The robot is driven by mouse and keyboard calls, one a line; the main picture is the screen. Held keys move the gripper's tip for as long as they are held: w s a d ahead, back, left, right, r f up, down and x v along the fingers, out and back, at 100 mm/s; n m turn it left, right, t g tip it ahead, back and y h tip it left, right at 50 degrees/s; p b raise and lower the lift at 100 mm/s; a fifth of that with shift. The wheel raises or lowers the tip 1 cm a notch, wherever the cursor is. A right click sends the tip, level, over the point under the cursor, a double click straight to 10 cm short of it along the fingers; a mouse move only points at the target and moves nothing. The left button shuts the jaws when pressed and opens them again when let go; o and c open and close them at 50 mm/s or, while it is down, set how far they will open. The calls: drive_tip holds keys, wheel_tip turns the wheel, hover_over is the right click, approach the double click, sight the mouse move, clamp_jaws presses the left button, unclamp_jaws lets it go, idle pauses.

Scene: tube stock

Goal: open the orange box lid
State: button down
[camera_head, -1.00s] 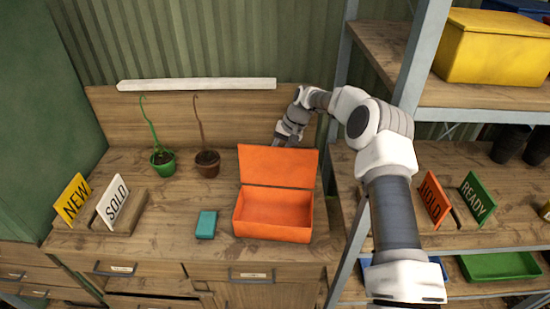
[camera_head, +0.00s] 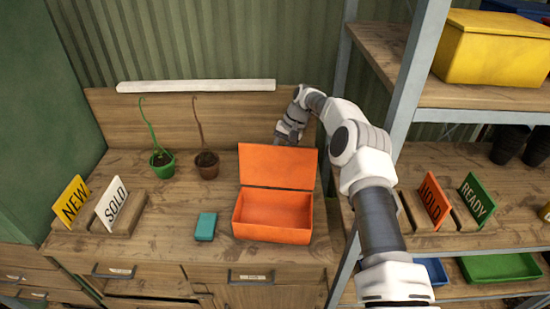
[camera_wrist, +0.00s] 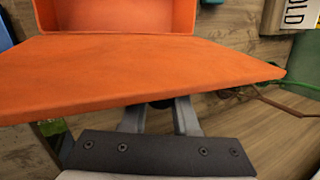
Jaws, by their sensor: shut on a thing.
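The orange box (camera_head: 272,234) stands on the workbench with its inside showing empty. Its orange lid (camera_head: 278,168) is raised at the back edge, standing up and leaning back.
A teal block (camera_head: 206,226) lies left of the box. Two small pots, green (camera_head: 162,162) and brown (camera_head: 207,168), stand at the back left. NEW and SOLD signs (camera_head: 112,204) stand further left. A shelf post (camera_head: 400,100) rises close to my arm.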

drive_tip(key=c, duration=0.7)
unclamp_jaws()
drive_tip(key=shift+p+v, duration=0.55)
drive_tip(key=shift+v, duration=5.4)
drive_tip(key=shift+r, duration=0.1)
